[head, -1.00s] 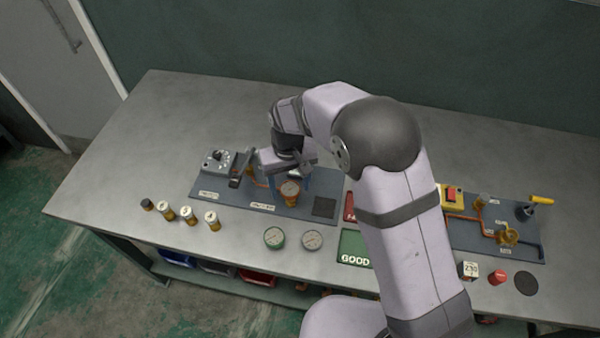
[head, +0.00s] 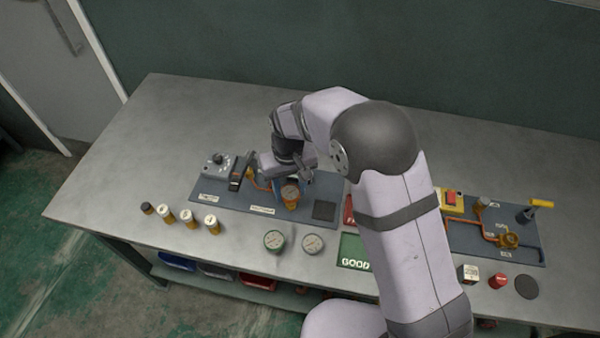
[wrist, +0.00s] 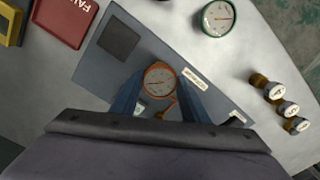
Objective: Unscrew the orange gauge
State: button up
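The orange gauge (head: 290,193) stands on the left grey-blue panel (head: 228,201), with its round dial facing up. In the wrist view the orange gauge (wrist: 160,80) shows between the tips of my gripper's two blue fingers. My gripper (head: 291,184) points down at it, one finger on each side. In the wrist view the fingers of my gripper (wrist: 160,88) stand apart by about the dial's width. Whether they press on the gauge or only flank it cannot be told. The gauge's lower part and its joint to the panel are mostly hidden.
A green gauge (head: 274,240) and a pale gauge (head: 313,243) lie on the table in front. Several small capped cylinders (head: 189,218) stand at the left. A green GOOD tray (head: 355,251) and a red FAIL tray (wrist: 64,18) lie to the right. A black lever (head: 240,172) stands close left.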

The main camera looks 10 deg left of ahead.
dwell(0.4)
jog(key=shift+n+p, duration=0.35)
jog(key=shift+n, duration=1.35)
jog(key=n, duration=0.3)
jog(key=shift+p, duration=0.35)
jog(key=shift+n, duration=0.3)
jog(key=shift+n+p, duration=0.3)
jog(key=shift+n, duration=1.4)
